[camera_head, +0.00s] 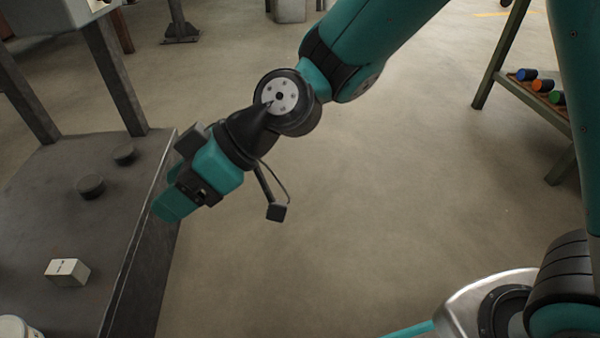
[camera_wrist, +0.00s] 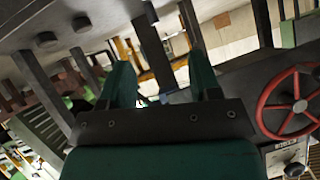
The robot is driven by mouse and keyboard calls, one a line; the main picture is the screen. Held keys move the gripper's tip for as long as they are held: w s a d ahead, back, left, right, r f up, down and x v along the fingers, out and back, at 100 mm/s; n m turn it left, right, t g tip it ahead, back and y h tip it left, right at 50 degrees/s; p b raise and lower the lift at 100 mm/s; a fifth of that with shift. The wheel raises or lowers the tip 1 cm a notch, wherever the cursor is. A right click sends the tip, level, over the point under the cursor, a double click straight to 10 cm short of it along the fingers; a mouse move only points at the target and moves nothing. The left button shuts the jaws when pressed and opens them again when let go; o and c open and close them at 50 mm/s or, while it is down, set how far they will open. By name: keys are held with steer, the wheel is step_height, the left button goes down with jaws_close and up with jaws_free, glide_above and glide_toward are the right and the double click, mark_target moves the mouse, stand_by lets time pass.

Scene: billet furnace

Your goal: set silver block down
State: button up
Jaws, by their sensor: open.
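A small pale silver block (camera_head: 67,272) with dark marking on its face sits on the dark grey table (camera_head: 50,190) at the lower left of the head view. My gripper (camera_head: 168,205) is over the table's right edge, up and to the right of the block and apart from it. In the wrist view my gripper (camera_wrist: 162,78) shows two green fingers spread apart with nothing held between them. I cannot make out the block in the wrist view.
Two dark round pucks (camera_head: 90,187) (camera_head: 124,154) are on the table behind the block. A white round container (camera_head: 18,328) is at the lower left corner. A rack with coloured cylinders (camera_head: 543,85) stands at the right. A red handwheel (camera_wrist: 264,108) shows in the wrist view. The middle floor is clear.

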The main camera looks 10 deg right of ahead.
steer(key=s+d+r+m+h, duration=0.2)
steer(key=s+d+m+h, duration=0.1)
steer(key=d, duration=0.8)
steer(key=s+d+r+m+h, duration=0.2)
steer(key=s+d+m+h, duration=0.2)
steer(key=d, duration=0.7)
steer(key=s+m, duration=0.1)
steer(key=s, duration=0.1)
steer(key=shift+s+d+r+t, duration=0.15)
steer(key=shift+s+r+t, duration=0.15)
steer(key=shift+r, duration=0.1)
